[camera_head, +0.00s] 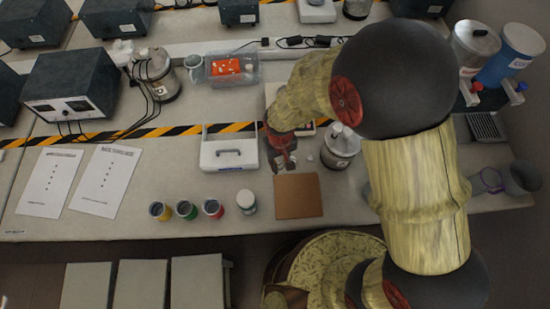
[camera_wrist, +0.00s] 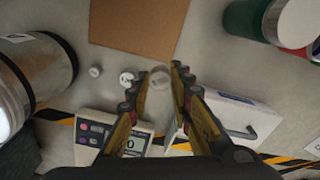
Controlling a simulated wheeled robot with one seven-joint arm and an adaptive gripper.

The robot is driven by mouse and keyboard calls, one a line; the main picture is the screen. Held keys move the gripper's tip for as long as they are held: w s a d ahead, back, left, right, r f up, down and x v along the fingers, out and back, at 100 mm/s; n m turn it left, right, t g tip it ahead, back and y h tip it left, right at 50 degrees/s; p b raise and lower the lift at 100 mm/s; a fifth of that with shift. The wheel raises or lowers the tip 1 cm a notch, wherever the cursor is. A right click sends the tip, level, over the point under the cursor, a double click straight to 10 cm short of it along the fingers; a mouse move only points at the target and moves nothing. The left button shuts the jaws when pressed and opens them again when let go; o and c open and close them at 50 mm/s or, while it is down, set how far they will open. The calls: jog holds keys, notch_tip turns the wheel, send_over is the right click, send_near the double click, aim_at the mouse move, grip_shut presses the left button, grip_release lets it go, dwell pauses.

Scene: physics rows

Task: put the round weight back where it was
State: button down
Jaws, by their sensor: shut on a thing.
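My gripper (camera_wrist: 155,74) is shut on a small, pale grey round weight (camera_wrist: 160,80), which shows between the fingertips in the wrist view. In the head view my gripper (camera_head: 282,165) is just above the table, between the white box and the metal vessel; the held weight cannot be made out there. Two other small round weights, one (camera_wrist: 95,71) and another (camera_wrist: 127,78), stand on the table left of the fingers in the wrist view. A white scale (camera_wrist: 90,139) with a display that seems to read 0 is below them; my arm partly hides it in the head view.
A brown board (camera_head: 298,196) lies at the table's front. A white box with a handle (camera_head: 228,150) is left of my gripper, a metal vessel (camera_head: 341,144) right. Several small cans (camera_head: 187,210) and a white-lidded jar (camera_head: 246,201) stand front left. Striped tape (camera_head: 185,131) crosses the table.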

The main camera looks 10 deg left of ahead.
jog(key=w+a+f, duration=0.1)
jog(key=w+f, duration=0.3)
jog(key=w+a+f+b, duration=0.1)
jog(key=w+f, duration=0.1)
jog(key=f, duration=0.1)
jog(key=shift+w+a, duration=0.1)
jog(key=shift+a, duration=0.25)
jog(key=shift+f, duration=1.35)
jog(key=shift+f+b, duration=0.2)
jog(key=shift+b, duration=0.15)
jog(key=c, duration=1.6)
grip_release()
jog(key=shift+r, duration=0.15)
notch_tip(320, 180, up, 12)
jog(key=shift+r+p, duration=0.1)
jog(key=shift+p, duration=0.8)
